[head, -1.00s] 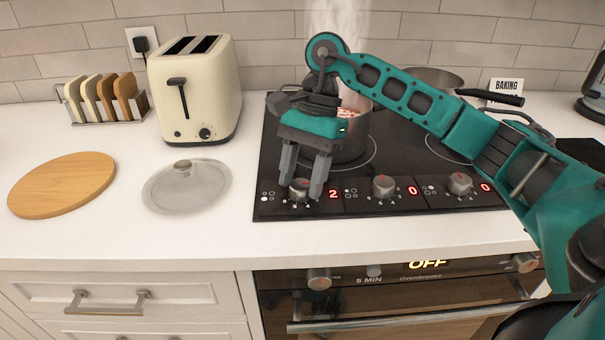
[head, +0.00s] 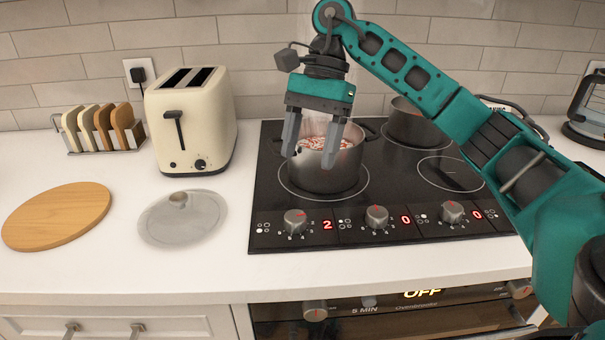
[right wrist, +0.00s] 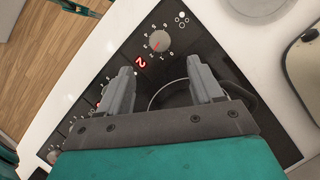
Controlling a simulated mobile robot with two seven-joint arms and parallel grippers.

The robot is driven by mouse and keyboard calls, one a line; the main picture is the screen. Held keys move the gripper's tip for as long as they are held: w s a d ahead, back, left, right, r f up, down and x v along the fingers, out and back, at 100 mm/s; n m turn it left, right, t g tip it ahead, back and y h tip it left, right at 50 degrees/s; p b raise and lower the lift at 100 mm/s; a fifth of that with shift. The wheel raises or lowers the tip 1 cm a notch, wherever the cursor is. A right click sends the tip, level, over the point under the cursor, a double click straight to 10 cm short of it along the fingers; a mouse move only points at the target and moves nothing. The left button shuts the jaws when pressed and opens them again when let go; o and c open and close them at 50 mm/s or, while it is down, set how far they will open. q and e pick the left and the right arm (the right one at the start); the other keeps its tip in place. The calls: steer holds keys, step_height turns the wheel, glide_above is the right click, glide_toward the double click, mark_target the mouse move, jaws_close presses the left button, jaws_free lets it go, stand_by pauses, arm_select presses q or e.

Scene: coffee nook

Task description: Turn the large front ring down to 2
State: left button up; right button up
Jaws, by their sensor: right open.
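The left knob (head: 295,221) on the hob's front panel is silver with a red mark, and the red display (head: 327,225) beside it reads 2. It also shows in the right wrist view (right wrist: 160,40), just beyond my fingertips. My right gripper (head: 309,160) is open and empty, raised above the panel and in front of the pot. Its two fingers also show in the right wrist view (right wrist: 159,66), spread apart and clear of the knob. The front left ring (head: 360,187) lies under a steaming pot (head: 340,176). My left gripper is not in view.
Two more knobs, the middle one (head: 377,218) and the right one (head: 453,212), have displays reading 0. A second pot (head: 415,128) stands at the back. A glass lid (head: 182,220), a wooden board (head: 55,218) and a toaster (head: 190,125) are left of the hob.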

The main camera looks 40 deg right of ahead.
steer(key=shift+p+v, duration=0.3)
steer(key=shift+v, duration=0.9)
steer(key=shift+s, duration=0.1)
